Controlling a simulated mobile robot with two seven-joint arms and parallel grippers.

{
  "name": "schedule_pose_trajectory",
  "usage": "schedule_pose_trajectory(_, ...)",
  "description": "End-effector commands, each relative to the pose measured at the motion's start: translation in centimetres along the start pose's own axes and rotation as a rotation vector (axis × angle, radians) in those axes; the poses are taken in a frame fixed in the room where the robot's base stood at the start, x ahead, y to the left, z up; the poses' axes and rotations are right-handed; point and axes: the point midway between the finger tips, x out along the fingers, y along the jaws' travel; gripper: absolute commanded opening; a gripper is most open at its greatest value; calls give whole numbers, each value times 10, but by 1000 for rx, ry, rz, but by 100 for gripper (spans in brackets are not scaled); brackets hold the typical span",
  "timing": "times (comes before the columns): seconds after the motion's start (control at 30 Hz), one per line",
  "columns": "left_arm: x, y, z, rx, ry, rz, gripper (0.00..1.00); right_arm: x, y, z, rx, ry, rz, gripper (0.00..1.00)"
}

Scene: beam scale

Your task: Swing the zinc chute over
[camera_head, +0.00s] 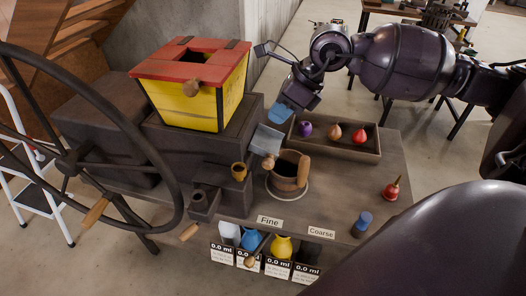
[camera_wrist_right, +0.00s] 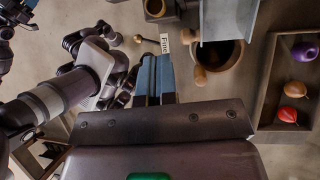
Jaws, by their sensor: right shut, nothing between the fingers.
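The zinc chute (camera_head: 267,140) is a grey metal trough in front of the yellow box, with a round wooden knob (camera_head: 268,162) at its lower end. It hangs at the left rim of a brown pot (camera_head: 289,172). In the right wrist view the chute (camera_wrist_right: 229,18) reaches over the pot (camera_wrist_right: 218,58). My right gripper (camera_head: 281,114) is just above and behind the chute in the head view. Its blue fingers (camera_wrist_right: 156,76) are together and empty, apart from the knob (camera_wrist_right: 200,76) in the wrist view.
A yellow box with a red top (camera_head: 192,80) stands behind. A large handwheel (camera_head: 172,165) is at left. A tray (camera_head: 352,151) of coloured bulbs is right of the pot. A red bulb (camera_head: 391,190) and a blue-topped item (camera_head: 362,224) stand on the bench's right.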

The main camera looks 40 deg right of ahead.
Motion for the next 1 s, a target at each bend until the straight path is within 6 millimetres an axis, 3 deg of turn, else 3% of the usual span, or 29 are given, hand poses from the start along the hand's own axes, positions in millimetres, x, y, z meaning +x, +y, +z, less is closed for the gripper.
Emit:
schedule_pose_trajectory(0.13, 0, 0, -3, 1, 4, 0, 43, -2, -18, -22, -32, 137, -117, 0)
schedule_pose_trajectory(0.37, -1, 0, 2, 0, -9, 0, 43, 1, -21, -34, -20, 203, -131, 0)
schedule_pose_trajectory(0.63, -1, 1, 17, -1, -34, 0, 43, 40, -26, -41, -17, 200, -126, 0)
schedule_pose_trajectory(1.0, 9, 3, 13, 5, -22, 7, 43, 102, -34, -54, -18, 200, -125, 0)
